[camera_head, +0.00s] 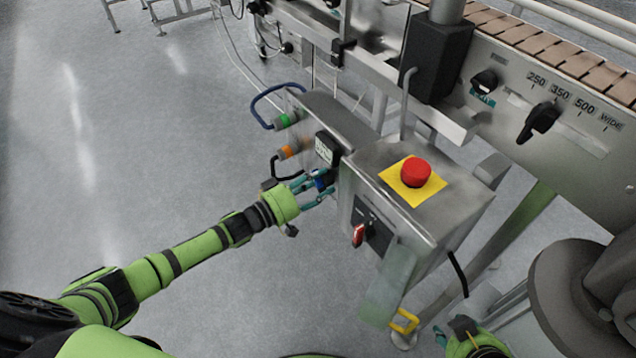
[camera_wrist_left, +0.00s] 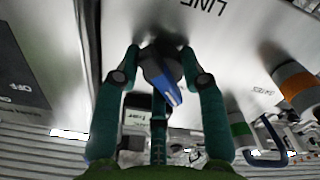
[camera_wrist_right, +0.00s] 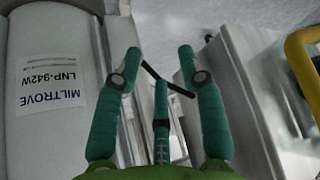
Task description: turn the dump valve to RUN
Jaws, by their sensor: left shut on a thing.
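A black knob with a blue pointer (camera_wrist_left: 162,76) sits on the grey panel beside the letters "LINE". I cannot read a RUN mark or a dump valve name. My left gripper (camera_head: 323,184) is shut on this knob at the left side of the steel control box. The fingers (camera_wrist_left: 163,56) lie on both sides of it, and the blue pointer shows between them. In the head view the fingers hide most of the knob. My right gripper (camera_wrist_right: 160,58) is open and empty, low at the bottom right of the head view.
The control box (camera_head: 368,160) carries a red emergency button (camera_head: 416,172) and a red-handled switch (camera_head: 358,235). A small display (camera_head: 327,149) is just above my left fingers. Floor at left is clear.

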